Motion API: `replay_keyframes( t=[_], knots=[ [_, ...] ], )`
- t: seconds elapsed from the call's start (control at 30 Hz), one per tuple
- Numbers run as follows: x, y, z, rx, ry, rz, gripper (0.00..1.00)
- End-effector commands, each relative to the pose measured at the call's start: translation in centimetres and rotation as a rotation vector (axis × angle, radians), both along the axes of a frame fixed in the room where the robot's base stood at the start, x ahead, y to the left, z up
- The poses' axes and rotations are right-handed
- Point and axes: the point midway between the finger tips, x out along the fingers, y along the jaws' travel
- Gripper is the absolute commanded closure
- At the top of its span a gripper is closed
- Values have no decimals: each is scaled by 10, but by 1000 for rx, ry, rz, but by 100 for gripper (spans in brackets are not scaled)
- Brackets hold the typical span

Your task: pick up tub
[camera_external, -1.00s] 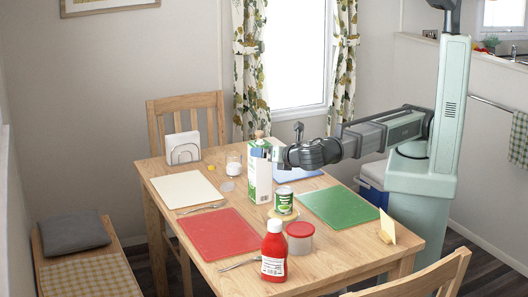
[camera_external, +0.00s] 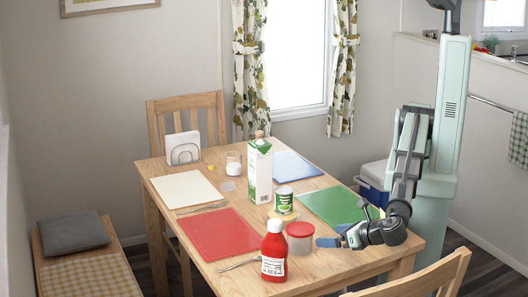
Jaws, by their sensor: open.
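The tub (camera_external: 299,243), clear-sided with a red lid, stands upright on the table near its front edge, between the red ketchup bottle (camera_external: 274,254) and my gripper. My gripper (camera_external: 334,237) is low over the table, just right of the tub, with its fingers pointing left towards it. It is open and nothing shows between its fingers. A small gap seems to separate the fingertips from the tub; contact is hard to judge at this size.
A green-labelled can (camera_external: 284,203) stands close behind the tub, with a tall carton (camera_external: 259,172) behind it. Red (camera_external: 218,234), green (camera_external: 332,204), white (camera_external: 184,189) and blue (camera_external: 297,165) mats lie around. A fork (camera_external: 240,264) lies left of the bottle.

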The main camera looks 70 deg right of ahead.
Motion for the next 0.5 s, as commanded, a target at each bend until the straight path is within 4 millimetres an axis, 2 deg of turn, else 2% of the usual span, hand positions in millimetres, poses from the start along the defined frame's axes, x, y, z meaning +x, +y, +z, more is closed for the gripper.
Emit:
replay_keyframes(
  t=[0.3,0.5],
  knots=[
    [48,-18,-20,0,0,-3,0],
    [63,-23,-27,0,0,-2,0]
  ],
)
